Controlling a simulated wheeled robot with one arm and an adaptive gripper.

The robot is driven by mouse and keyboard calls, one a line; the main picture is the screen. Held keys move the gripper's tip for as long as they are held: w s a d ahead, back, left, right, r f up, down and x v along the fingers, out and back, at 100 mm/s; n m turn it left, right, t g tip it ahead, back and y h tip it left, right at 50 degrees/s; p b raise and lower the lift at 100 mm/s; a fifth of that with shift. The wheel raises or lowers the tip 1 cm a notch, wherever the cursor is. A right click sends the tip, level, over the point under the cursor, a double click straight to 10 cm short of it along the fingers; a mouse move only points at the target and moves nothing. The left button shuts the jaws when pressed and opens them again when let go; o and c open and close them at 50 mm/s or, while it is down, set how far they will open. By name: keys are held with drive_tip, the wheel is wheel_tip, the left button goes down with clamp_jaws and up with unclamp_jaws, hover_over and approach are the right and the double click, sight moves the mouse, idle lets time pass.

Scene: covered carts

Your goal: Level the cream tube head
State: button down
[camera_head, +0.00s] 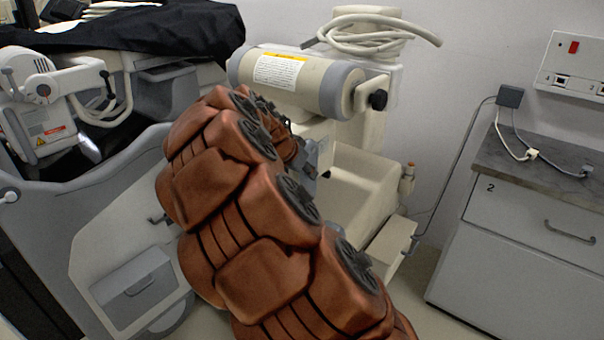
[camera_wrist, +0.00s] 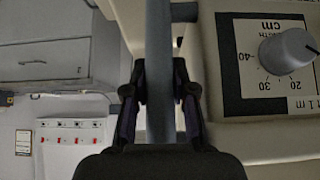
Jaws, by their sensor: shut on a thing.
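The cream tube head (camera_head: 300,80) is a thick cylinder with grey end bands and a yellow-and-white label. In the head view it tilts, its right end lower than its left. A black knob (camera_head: 378,100) sticks out at its right end. My gripper (camera_wrist: 160,88) is shut on a grey bar (camera_wrist: 159,35) that runs between its fingers in the wrist view. My brown arm hides most of the gripper in the head view. Beside the gripper in the wrist view is a panel with a grey dial (camera_wrist: 287,52) and a centimetre scale.
The cream cart body (camera_head: 360,180) stands below the tube head, with a coiled cable (camera_head: 375,25) on top. A grey cart (camera_head: 120,235) under a black cover (camera_head: 150,30) is at left. A grey cabinet (camera_head: 520,235) stands at right, with floor between it and the cream cart.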

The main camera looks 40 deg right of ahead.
drive_tip(key=shift+d+r, duration=0.2)
drive_tip(key=shift+r, duration=0.1)
drive_tip(key=c, duration=1.4)
unclamp_jaws()
drive_tip(key=shift+o, duration=0.9)
drive_tip(key=shift+s+d, duration=0.1)
drive_tip(key=shift+s, duration=0.05)
drive_tip(key=shift+f, duration=0.1)
drive_tip(key=v, duration=1.2)
drive_tip(key=s+a+f+n+g+y+p, duration=0.1)
drive_tip(key=s+a+f+n+y+p, duration=0.1)
drive_tip(key=s+a+n+y+p, duration=0.2)
drive_tip(key=s+a+f+n+g+y+p, duration=0.2)
drive_tip(key=s+a+n+y+p, duration=0.2)
drive_tip(key=s+a+n, duration=0.7)
drive_tip(key=s+a+p, duration=0.1)
drive_tip(key=s+a, duration=0.2)
drive_tip(key=s, duration=0.4)
drive_tip(key=s+a+p, duration=0.1)
drive_tip(key=s+a, duration=0.2)
drive_tip(key=s, duration=0.5)
drive_tip(key=shift+a+f+g, duration=0.3)
drive_tip(key=shift+a+f, duration=0.1)
